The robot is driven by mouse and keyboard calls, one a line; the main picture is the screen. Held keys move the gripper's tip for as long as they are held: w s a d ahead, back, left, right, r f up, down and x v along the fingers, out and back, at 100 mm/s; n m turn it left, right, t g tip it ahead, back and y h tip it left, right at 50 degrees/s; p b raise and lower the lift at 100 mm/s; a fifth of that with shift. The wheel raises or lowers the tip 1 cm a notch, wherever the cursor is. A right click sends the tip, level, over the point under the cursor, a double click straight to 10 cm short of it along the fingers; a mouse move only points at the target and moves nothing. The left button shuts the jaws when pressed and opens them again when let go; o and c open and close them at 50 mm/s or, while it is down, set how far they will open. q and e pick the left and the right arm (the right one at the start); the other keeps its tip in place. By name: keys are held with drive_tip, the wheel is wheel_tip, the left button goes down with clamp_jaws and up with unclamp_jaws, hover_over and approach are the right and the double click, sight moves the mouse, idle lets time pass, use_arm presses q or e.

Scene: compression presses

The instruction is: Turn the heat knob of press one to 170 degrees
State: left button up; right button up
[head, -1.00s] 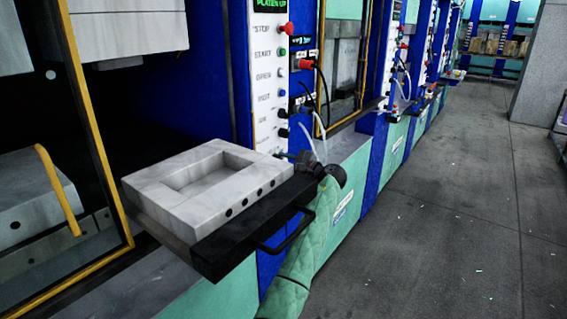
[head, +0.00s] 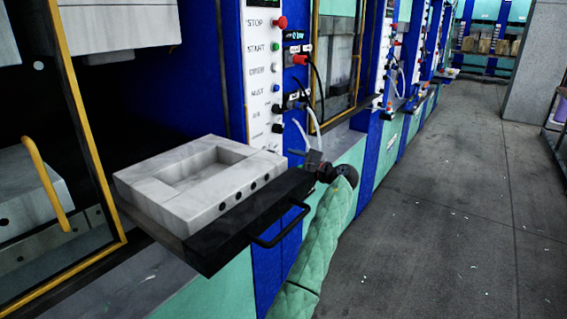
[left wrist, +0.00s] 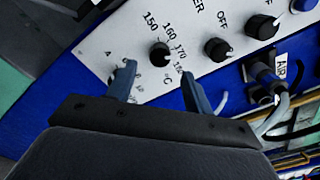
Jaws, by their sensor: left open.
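The heat knob (left wrist: 160,53) is a small black knob on the white panel in the left wrist view, with 150, 160, 170 and 180 marked around it. Its pale mark points roughly to the upper right; I cannot read the exact setting. My left gripper (left wrist: 158,88) is open, its two blue-grey fingers apart and empty, just short of the knob, which shows between and beyond the fingertips. In the head view my left gripper (head: 314,160) is beside the low end of the white panel (head: 262,70); the heat knob cannot be made out there. My right gripper is not in view.
A pale mould block (head: 190,185) rests on a black tray with a handle (head: 280,228), left of my left gripper. Other black knobs (left wrist: 217,48) and an air hose fitting (left wrist: 262,78) are close to the heat knob.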

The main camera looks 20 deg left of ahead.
use_arm(q)
drive_tip(key=shift+v, duration=1.1)
drive_tip(key=s+a+f+n+h, duration=0.15)
drive_tip(key=s+f, duration=0.35)
drive_tip(key=f, duration=0.5)
drive_tip(key=s+a+f+n+h, duration=0.1)
drive_tip(key=s+a+f+h, duration=0.15)
drive_tip(key=s+f, duration=0.5)
drive_tip(key=s+f+n+g+h, duration=0.1)
drive_tip(key=s+f+n+h, duration=0.3)
drive_tip(key=s+f, duration=1.1)
drive_tip(key=s+d+f+n+g+h, duration=0.1)
drive_tip(key=s+d+f+h, duration=0.2)
drive_tip(key=s, duration=0.6)
drive_tip(key=s+f+n+g+h, duration=0.1)
drive_tip(key=s+f+h, duration=0.25)
drive_tip(key=s, duration=0.55)
drive_tip(key=s+d+r+n+h, duration=0.1)
drive_tip(key=s+d+h, duration=0.1)
drive_tip(key=s, duration=0.7)
drive_tip(key=s+d+n+g+h, duration=0.1)
drive_tip(key=s+d, duration=0.2)
drive_tip(key=s, duration=0.6)
drive_tip(key=shift+r+g+h, duration=0.3)
drive_tip(key=shift+r+h, duration=0.05)
